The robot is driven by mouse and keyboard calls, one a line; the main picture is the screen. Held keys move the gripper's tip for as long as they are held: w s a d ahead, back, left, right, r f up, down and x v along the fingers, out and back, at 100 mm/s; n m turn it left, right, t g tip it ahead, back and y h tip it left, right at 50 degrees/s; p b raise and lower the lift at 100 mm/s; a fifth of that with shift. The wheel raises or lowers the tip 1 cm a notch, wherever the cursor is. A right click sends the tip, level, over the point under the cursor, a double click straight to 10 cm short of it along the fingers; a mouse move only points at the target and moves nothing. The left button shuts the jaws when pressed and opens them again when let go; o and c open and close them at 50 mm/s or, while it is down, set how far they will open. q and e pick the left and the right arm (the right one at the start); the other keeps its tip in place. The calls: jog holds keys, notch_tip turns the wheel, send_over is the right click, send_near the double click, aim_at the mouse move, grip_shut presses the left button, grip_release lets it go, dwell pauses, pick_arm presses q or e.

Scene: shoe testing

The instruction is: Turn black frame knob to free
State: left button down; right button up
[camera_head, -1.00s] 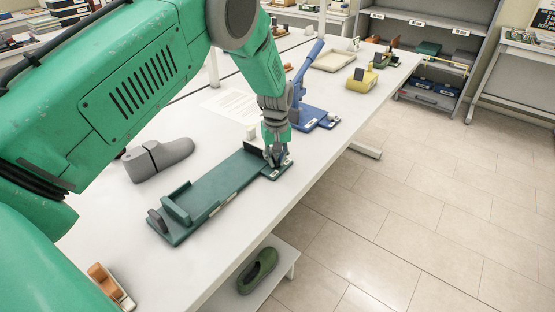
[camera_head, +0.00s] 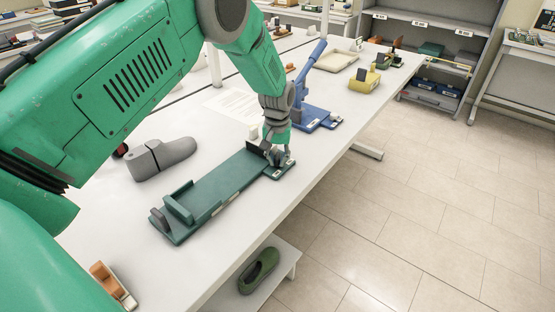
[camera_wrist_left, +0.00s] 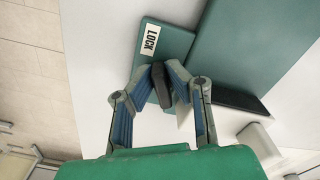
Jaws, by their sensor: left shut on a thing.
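The dark green frame (camera_head: 218,192) lies on the white table, with its end plate at the far right end. In the left wrist view its plate (camera_wrist_left: 180,43) carries a white LOCK label (camera_wrist_left: 151,40). The black knob (camera_wrist_left: 161,86) is a narrow dark bar beside that label, slightly tilted in the picture. My left gripper (camera_head: 277,158) reaches down onto this end of the frame. In the left wrist view its fingers (camera_wrist_left: 164,84) are shut on the knob from both sides. In the head view the gripper mostly hides the knob. My right gripper is not seen.
A grey shoe form (camera_head: 162,157) lies left of the frame. A blue lever press (camera_head: 312,115) stands close behind my gripper. A yellow block (camera_head: 364,80) sits further back. A green shoe (camera_head: 258,270) rests on the lower shelf. The floor at right is clear.

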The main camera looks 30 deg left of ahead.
aim_at(278, 158)
pick_arm(q)
jog(key=c, duration=1.6)
grip_release()
jog(key=shift+w+f, duration=0.1)
notch_tip(278, 158, up, 12)
jog(key=shift+f, duration=0.1)
jog(key=shift+c, duration=0.4)
